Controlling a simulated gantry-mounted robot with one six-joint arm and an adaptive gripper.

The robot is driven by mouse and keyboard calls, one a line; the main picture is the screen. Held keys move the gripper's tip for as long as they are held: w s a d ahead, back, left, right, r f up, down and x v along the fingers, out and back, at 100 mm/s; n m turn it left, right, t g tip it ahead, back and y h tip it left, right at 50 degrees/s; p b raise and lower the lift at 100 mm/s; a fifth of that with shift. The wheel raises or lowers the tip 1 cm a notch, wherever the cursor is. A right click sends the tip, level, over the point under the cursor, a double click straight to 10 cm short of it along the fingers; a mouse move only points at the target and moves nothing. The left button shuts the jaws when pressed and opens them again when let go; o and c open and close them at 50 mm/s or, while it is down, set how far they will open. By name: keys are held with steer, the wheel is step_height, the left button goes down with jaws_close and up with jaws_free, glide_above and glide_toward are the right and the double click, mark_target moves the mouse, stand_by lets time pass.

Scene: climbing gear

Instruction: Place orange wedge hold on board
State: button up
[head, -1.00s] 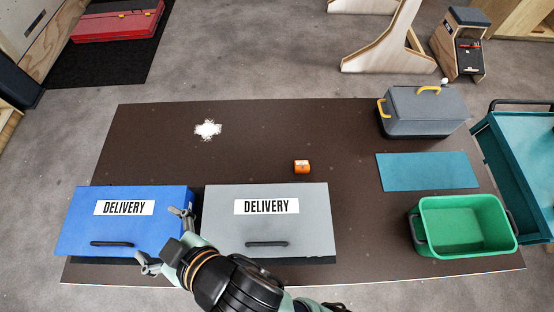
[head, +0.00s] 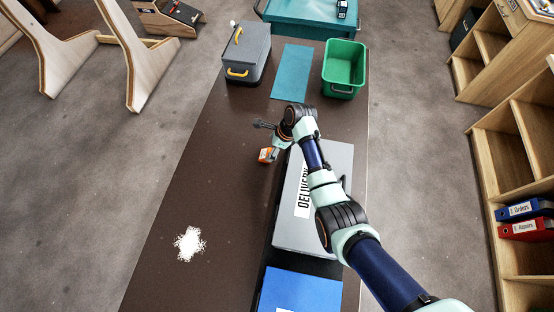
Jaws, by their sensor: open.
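A small orange block (head: 265,155), the likely wedge hold, sits on the dark brown tabletop (head: 215,180), left of the grey DELIVERY box. My gripper (head: 267,139) is open beside it, with one finger pointing left just beyond the block and the other close to it. I cannot tell whether that finger touches the block. The flat teal panel (head: 292,75) lies farther back with nothing on it. I cannot tell for certain whether it is the board.
The grey DELIVERY box (head: 290,225) and a blue box (head: 300,290) stand along the right edge. A grey toolbox (head: 247,52) and a green bin (head: 343,68) flank the panel. White powder (head: 189,243) lies on the left. A teal cart (head: 310,17) stands behind.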

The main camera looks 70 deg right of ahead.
mark_target(266, 153)
steer(key=shift+s+d+f+m, duration=0.15)
steer(key=shift+s+d+m, duration=0.15)
steer(key=shift+s+d, duration=0.05)
steer(key=shift+b+x, duration=0.5)
steer(key=shift+x, duration=0.55)
steer(key=b+x, duration=0.2)
steer(key=x, duration=0.3)
steer(key=shift+w+a+f, duration=0.1)
steer(key=shift+w+f, duration=0.1)
steer(key=shift+w, duration=0.1)
steer(key=shift+r, duration=0.15)
steer(key=c, duration=1.4)
